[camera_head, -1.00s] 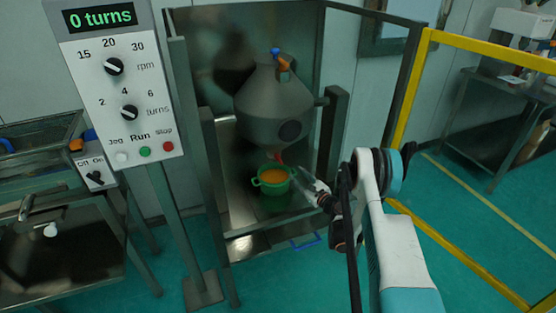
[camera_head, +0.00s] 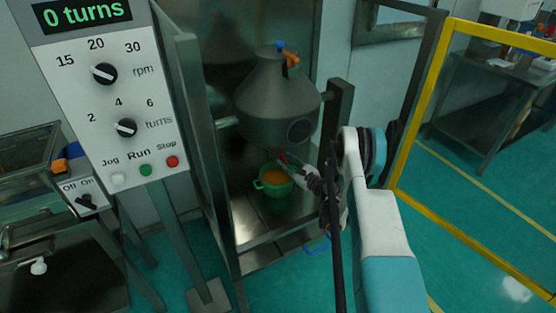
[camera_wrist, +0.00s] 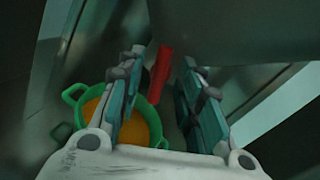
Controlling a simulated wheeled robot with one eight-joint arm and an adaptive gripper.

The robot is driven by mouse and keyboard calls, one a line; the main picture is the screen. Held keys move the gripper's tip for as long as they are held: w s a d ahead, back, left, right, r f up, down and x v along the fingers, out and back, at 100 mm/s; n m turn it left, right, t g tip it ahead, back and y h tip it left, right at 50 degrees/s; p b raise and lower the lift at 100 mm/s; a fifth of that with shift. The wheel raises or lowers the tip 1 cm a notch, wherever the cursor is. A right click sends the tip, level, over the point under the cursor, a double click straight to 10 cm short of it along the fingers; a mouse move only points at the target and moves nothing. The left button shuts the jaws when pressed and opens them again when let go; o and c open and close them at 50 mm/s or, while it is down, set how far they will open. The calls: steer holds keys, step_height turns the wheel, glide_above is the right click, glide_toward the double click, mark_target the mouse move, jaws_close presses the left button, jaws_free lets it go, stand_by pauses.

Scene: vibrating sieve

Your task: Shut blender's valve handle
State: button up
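The grey cone-shaped blender (camera_head: 275,108) hangs in its frame. Its red valve handle (camera_head: 281,157) is at the bottom outlet, partly hidden by my gripper (camera_head: 292,165). In the wrist view, the red handle (camera_wrist: 160,75) stands between the two spread fingers of my gripper (camera_wrist: 163,66), with a visible gap on each side. The gripper looks open and not clamped on it. The grey blender body (camera_wrist: 235,30) fills the upper part of the wrist view.
A green two-handled pot (camera_head: 260,186) with orange contents stands below the outlet. It also shows below the left finger in the wrist view (camera_wrist: 72,93). Metal posts (camera_head: 333,130) flank the blender. A control panel (camera_head: 105,110) is at left, a yellow guard frame (camera_head: 420,110) at right.

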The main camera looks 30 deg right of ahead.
steer(key=shift+w, duration=0.15)
jaws_close()
steer(key=shift+n, duration=0.4)
steer(key=n, duration=0.3)
steer(key=n+g+h, duration=0.1)
steer(key=n, duration=0.1)
steer(key=shift+a, duration=0.25)
steer(key=n, duration=0.3)
steer(key=shift+a+n+h, duration=0.15)
steer(key=shift+n+h, duration=0.25)
steer(key=shift+n+g+h, duration=0.3)
steer(key=shift+n+h, duration=0.2)
steer(key=shift+n, duration=0.7)
